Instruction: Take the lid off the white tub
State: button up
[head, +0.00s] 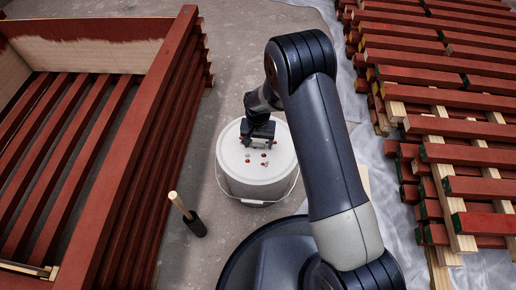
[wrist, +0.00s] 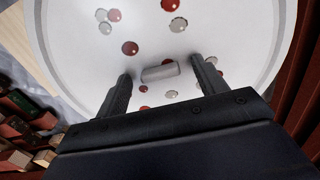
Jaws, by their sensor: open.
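The white tub (head: 258,189) stands on the floor near the middle of the head view, with a wire handle at its front. Its white lid (head: 237,165) is on top, spotted with red and pale drops. In the wrist view the lid (wrist: 85,55) fills most of the picture, and a short grey grip bar (wrist: 160,72) lies on it. My gripper (wrist: 164,75) is open, with one finger on each side of the grip bar. Whether the fingers touch the lid, I cannot tell. In the head view my gripper (head: 257,144) is over the lid.
A red slatted crate (head: 140,130) stands at left. Stacked red and bare battens (head: 450,130) lie at right on plastic sheeting (head: 375,150). A dark pot with a wooden handle (head: 194,226) stands left of the tub. Grey floor beyond the tub is clear.

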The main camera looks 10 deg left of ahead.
jog(key=shift+r, duration=0.1)
jog(key=shift+c, duration=0.5)
jog(key=c, duration=1.1)
jog(key=shift+r, duration=0.1)
